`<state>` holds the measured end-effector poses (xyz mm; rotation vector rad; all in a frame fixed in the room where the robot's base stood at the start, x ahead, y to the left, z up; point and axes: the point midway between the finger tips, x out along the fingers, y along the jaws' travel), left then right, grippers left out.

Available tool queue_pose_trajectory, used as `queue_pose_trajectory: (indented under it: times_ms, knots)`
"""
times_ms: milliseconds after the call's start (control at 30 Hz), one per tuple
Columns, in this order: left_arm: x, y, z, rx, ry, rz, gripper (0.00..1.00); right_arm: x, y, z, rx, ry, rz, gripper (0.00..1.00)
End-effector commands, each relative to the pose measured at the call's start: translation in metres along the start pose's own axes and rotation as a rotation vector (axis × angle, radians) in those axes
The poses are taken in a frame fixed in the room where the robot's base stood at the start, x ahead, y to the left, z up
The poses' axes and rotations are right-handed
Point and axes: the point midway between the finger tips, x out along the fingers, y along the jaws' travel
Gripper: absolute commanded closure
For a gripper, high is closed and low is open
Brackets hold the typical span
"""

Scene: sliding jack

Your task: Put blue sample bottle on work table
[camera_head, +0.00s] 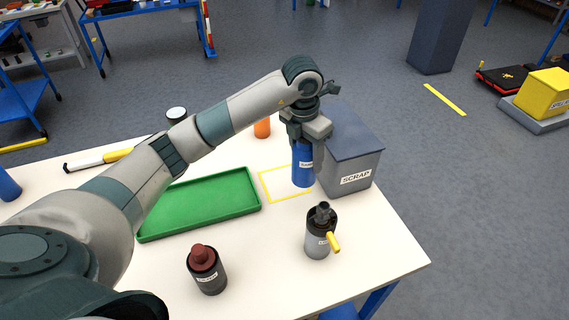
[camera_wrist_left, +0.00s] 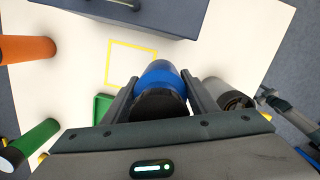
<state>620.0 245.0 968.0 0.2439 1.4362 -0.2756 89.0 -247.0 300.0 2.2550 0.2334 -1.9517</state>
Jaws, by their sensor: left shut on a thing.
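The blue sample bottle (camera_head: 302,166) is upright in my left gripper (camera_head: 306,142), which is shut around its upper part. In the head view the bottle is near the yellow outlined rectangle (camera_head: 266,187) on the white work table (camera_head: 270,266), beside the scrap bin. In the left wrist view the bottle (camera_wrist_left: 160,78) sits between the two fingers of the left gripper (camera_wrist_left: 160,95), and the yellow outline (camera_wrist_left: 108,62) lies beyond it to the left. I cannot tell whether the bottle's base touches the table. My right gripper is not in view.
A grey SCRAP bin (camera_head: 350,160) stands close to the right of the bottle. A green tray (camera_head: 205,203), a dark bottle with a red-brown top (camera_head: 207,270), a grey container with a yellow handle (camera_head: 320,232) and an orange cylinder (camera_head: 262,128) are on the table. The front middle is clear.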

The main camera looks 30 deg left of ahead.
Motion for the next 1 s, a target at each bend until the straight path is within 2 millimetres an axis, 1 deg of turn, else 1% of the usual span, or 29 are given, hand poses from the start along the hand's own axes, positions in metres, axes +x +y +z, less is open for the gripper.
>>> queue_pose_trajectory:
  times_ms: [33,133,200,300,400,500,667,1000]
  knots:
    - [0.003,0.010,0.000,-0.007,0.004,0.001,0.74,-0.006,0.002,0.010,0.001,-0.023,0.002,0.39]
    - [0.013,0.029,0.000,-0.007,0.004,0.001,0.74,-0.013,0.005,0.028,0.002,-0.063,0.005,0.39]
    - [0.022,0.042,0.001,-0.006,0.004,0.000,0.74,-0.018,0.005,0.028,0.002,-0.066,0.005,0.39]
    - [0.033,0.061,0.001,-0.006,0.004,0.000,0.74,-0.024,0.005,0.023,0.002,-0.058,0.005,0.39]
    - [0.043,0.076,0.002,-0.006,0.001,0.000,0.74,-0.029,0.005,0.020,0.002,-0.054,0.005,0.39]
    - [0.051,0.087,0.002,-0.004,0.001,0.000,0.74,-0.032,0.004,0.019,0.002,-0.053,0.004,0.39]
    - [0.056,0.093,0.002,-0.001,0.000,0.001,0.74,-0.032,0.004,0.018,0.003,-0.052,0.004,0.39]
    - [0.058,0.093,0.002,-0.001,0.000,0.000,0.74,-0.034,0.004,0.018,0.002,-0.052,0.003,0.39]
